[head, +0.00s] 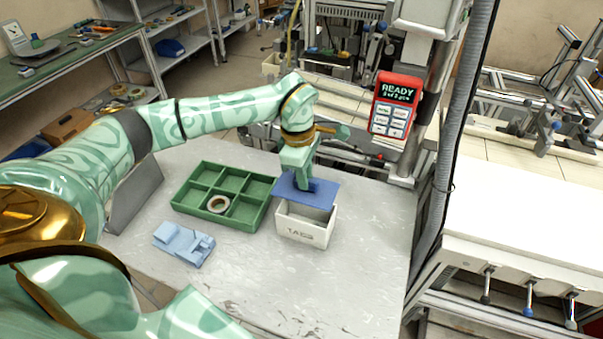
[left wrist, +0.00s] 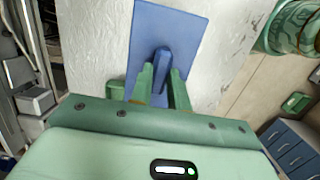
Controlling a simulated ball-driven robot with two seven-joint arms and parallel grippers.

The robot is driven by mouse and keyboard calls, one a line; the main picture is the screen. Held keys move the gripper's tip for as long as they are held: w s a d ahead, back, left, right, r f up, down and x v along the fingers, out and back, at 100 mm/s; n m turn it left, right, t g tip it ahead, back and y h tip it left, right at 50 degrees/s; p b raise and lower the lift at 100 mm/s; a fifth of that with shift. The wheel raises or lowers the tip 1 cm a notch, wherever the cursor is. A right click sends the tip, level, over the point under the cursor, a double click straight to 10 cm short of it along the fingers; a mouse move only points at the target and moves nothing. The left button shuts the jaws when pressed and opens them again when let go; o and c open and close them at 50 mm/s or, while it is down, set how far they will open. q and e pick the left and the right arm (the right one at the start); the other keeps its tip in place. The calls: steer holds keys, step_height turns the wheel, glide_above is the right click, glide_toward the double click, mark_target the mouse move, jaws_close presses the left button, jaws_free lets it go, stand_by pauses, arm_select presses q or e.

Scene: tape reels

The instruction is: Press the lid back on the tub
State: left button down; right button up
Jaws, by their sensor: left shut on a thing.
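The blue lid (head: 323,194) is a flat plate with an upright grip. My left gripper (head: 304,184) is shut on that grip, and in the left wrist view the fingers (left wrist: 161,80) pinch it from both sides. The lid (left wrist: 178,25) is over the back and left part of the white tub (head: 303,231), offset from its rim. The tub's front wall carries printed letters, and part of its open top shows in front of the lid. I cannot tell whether the lid touches the rim. My right gripper is not in view.
A light blue fixture (head: 184,243) lies in front of the tray. A red device (head: 394,104) reading READY is mounted behind, at right. The table front is clear.

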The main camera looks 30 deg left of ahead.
mark_target(306, 193)
arm_select(q)
steer(key=shift+w+d+f, duration=0.15)
steer(key=shift+w+f, duration=0.05)
steer(key=shift+f, duration=0.05)
steer(key=shift+f+b, duration=0.35)
steer(key=shift+b, duration=0.2)
step_height(306, 193, down, 4)
steer(key=b, duration=0.3)
steer(key=shift+r, duration=0.15)
steer(key=shift+f+b, duration=0.3)
steer(key=shift+f, duration=0.6)
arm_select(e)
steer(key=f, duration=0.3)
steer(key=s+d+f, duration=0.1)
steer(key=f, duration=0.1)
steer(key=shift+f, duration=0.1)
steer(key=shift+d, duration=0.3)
arm_select(q)
steer(key=shift+r, duration=0.1)
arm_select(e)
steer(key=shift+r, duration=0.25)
arm_select(q)
steer(key=shift+f+p, duration=0.3)
steer(key=shift+f, duration=0.15)
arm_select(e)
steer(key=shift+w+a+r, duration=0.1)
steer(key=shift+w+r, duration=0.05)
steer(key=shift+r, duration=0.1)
